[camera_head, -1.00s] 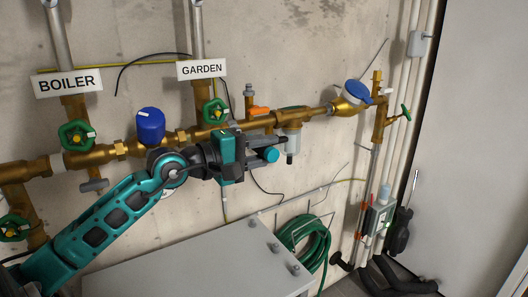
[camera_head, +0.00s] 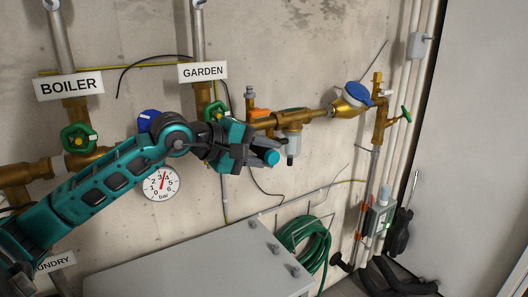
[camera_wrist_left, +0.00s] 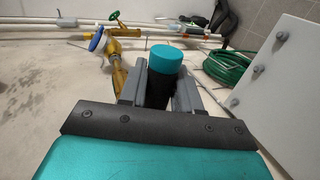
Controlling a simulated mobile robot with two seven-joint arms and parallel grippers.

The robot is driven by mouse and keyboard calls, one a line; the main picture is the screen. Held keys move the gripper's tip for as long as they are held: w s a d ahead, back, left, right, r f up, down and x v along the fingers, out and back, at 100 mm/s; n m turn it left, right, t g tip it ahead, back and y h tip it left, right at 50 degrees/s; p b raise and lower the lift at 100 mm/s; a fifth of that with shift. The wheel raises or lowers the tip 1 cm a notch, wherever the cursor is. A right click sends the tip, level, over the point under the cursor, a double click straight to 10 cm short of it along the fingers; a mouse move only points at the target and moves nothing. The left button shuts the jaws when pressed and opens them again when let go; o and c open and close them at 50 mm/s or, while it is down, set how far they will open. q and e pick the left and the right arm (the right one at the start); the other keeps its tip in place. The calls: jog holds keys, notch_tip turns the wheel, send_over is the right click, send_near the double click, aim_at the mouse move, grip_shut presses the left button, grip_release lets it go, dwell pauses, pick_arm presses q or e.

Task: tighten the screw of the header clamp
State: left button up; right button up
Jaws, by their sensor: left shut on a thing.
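My left gripper (camera_head: 258,154) is in front of the brass pipe run, right of the GARDEN valve. It is shut on a black thing with a round teal end (camera_head: 271,157). In the left wrist view this teal end (camera_wrist_left: 166,58) stands up between the grey fingers. The rest of it is hidden, so I cannot tell what tool it is. A brass header pipe (camera_head: 90,160) runs along the wall, partly behind my left arm. I cannot make out the clamp or its screw. My right gripper is not in view.
A blue-capped brass meter (camera_head: 356,94) and a green-handled tap (camera_head: 406,113) sit at the right. A grey cabinet (camera_head: 190,265) stands below, beside a coiled green hose (camera_head: 303,242). A pressure gauge (camera_head: 160,183) shows under my arm.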

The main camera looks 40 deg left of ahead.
pick_arm(q)
jog(key=shift+d, duration=0.2)
jog(key=shift+s+d+b, duration=0.1)
jog(key=shift+d+b, duration=0.1)
jog(key=shift+b, duration=0.1)
jog(key=shift+s+d, duration=0.1)
jog(key=shift+d, duration=0.15)
jog(key=shift+s+d+b, duration=0.15)
jog(key=shift+d+b, duration=0.2)
jog(key=shift+b, duration=0.2)
